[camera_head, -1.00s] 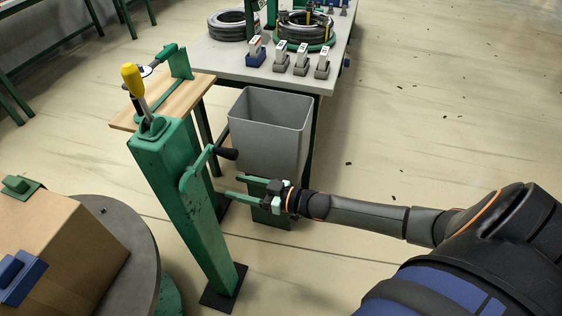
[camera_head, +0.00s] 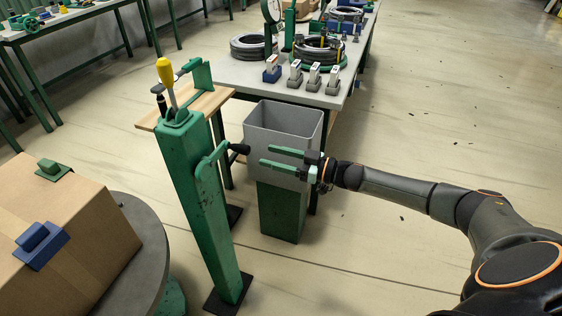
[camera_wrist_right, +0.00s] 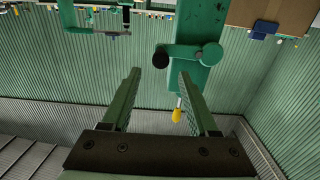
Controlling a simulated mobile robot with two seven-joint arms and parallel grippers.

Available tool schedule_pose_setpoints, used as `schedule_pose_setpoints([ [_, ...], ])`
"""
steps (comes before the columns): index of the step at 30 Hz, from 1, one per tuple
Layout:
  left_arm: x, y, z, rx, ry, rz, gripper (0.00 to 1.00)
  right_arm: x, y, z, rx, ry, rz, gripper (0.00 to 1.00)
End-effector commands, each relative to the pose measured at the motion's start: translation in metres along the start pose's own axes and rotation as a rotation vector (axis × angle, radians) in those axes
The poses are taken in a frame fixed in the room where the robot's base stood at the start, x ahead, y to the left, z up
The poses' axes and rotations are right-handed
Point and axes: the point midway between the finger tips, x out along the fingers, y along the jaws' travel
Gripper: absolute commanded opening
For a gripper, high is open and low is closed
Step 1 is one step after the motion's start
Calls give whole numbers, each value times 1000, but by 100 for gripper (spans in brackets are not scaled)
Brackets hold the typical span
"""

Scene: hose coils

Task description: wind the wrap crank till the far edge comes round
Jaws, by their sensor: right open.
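The wrap crank is a green arm (camera_head: 208,160) with a black handle (camera_head: 240,148), on the right side of a green post (camera_head: 200,210). My right gripper (camera_head: 267,156) is open and empty, its green fingers pointing left toward the handle with a gap between. In the right wrist view the black handle (camera_wrist_right: 160,58) shows ahead of the fingertips (camera_wrist_right: 159,75), between their lines. The crank arm (camera_wrist_right: 186,51) runs right from it. A cardboard box (camera_head: 90,235) sits on a grey turntable (camera_head: 148,255) at lower left. The box's far side is hidden. My left gripper is out of view.
A grey bin (camera_head: 283,125) on a green stand is just behind my right gripper. A wooden shelf (camera_head: 212,102) and a yellow-handled tool (camera_head: 165,72) are at the post's top. A table (camera_head: 235,75) with hose coils stands behind. Floor at right is clear.

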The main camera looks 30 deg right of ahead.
Motion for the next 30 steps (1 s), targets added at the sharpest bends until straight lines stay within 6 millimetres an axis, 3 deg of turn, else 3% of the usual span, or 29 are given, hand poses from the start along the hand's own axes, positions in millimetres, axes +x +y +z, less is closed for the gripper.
schedule_pose_setpoints([
  [10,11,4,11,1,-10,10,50,36,0,2,0,2,-1,60],
  [19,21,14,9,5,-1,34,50,66,0,2,0,1,0,60],
  [30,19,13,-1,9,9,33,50,69,-1,-1,1,0,0,60],
])
